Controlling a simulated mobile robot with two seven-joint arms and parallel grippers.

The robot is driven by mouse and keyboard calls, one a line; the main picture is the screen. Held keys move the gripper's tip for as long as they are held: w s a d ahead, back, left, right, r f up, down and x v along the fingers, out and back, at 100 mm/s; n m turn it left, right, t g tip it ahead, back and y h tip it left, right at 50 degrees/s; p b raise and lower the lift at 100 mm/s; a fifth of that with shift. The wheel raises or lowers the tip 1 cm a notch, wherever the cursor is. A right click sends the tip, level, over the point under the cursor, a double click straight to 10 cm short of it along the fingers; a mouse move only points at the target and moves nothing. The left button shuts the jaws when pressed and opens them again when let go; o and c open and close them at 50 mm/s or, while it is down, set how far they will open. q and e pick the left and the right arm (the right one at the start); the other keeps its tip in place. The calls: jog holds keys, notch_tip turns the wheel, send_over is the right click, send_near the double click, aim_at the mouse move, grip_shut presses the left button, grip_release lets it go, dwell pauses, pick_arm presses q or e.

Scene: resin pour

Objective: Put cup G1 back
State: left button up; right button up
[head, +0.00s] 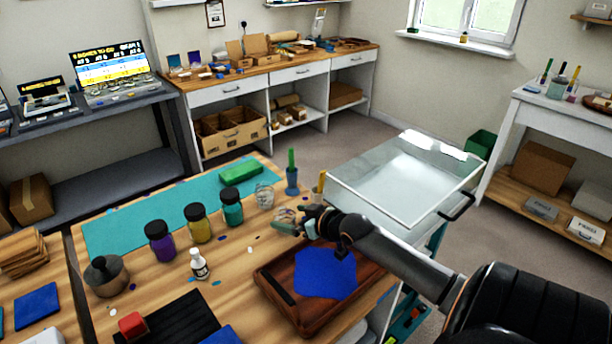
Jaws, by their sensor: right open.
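A clear cup (265,195) stands upright on the wooden table, at the right end of the row of jars. A second clear cup (287,214) is just in front and to the right, right at my right gripper (287,224). I cannot read a G1 mark on either cup. My right gripper is open, with its fingers beside or around the second cup; I cannot tell whether they touch it. The arm hides part of this area. My left gripper is not in view.
Purple (160,241), yellow (198,223) and teal (231,207) jars line the teal mat (112,228). A small white bottle (199,264) stands in front. A wooden tray (284,308) with a blue sheet lies below my right arm. A green tool in a blue holder (291,180) stands behind.

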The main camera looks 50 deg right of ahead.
jog(key=shift+v, duration=3)
